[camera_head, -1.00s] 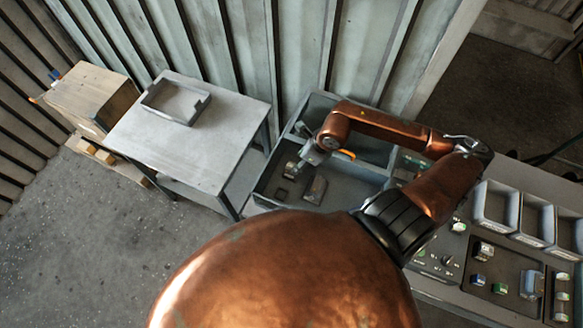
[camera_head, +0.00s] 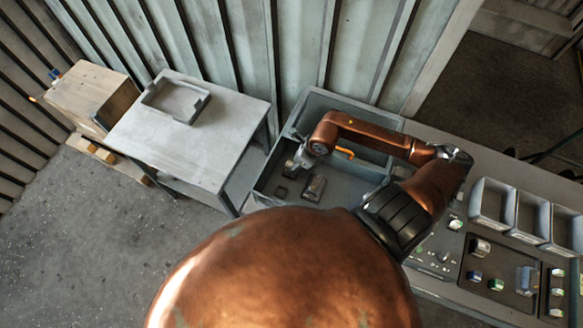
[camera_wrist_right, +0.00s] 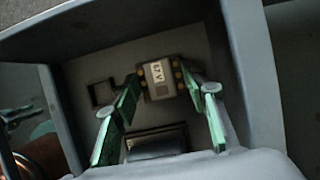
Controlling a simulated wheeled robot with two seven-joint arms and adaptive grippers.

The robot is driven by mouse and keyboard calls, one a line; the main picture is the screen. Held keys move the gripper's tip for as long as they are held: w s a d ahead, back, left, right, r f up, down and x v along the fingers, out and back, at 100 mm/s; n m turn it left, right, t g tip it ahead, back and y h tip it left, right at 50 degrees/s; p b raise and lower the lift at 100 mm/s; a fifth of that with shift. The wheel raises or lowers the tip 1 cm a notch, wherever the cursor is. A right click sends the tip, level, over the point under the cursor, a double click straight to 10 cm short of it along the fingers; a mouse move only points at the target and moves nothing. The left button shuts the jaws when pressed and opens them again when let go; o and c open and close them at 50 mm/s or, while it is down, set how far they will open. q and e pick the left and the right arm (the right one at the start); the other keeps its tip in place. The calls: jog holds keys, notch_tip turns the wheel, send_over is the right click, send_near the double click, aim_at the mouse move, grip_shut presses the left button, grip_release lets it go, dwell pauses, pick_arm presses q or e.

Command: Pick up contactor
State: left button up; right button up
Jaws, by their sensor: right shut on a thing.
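The contactor (camera_wrist_right: 158,82) is a small dark block with a pale label and brassy terminals along its sides. In the right wrist view it is between the green fingertips of my right gripper (camera_wrist_right: 164,90), which is shut on it. In the head view my right gripper (camera_head: 297,162) is low inside the grey bin (camera_head: 330,98), at its left part, and hides most of the contactor. I cannot tell whether the contactor touches the bin floor. My left gripper is not in view.
In the bin, a dark block (camera_head: 314,187) and a small dark square part (camera_head: 281,191) lie close to the gripper. The bin walls are near. A grey table (camera_head: 190,150) with a tray-like frame (camera_head: 176,98) stands left. Parts trays (camera_head: 493,202) stand right.

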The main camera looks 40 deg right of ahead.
jog(key=shift+c, duration=1.1)
jog(key=shift+r, duration=0.1)
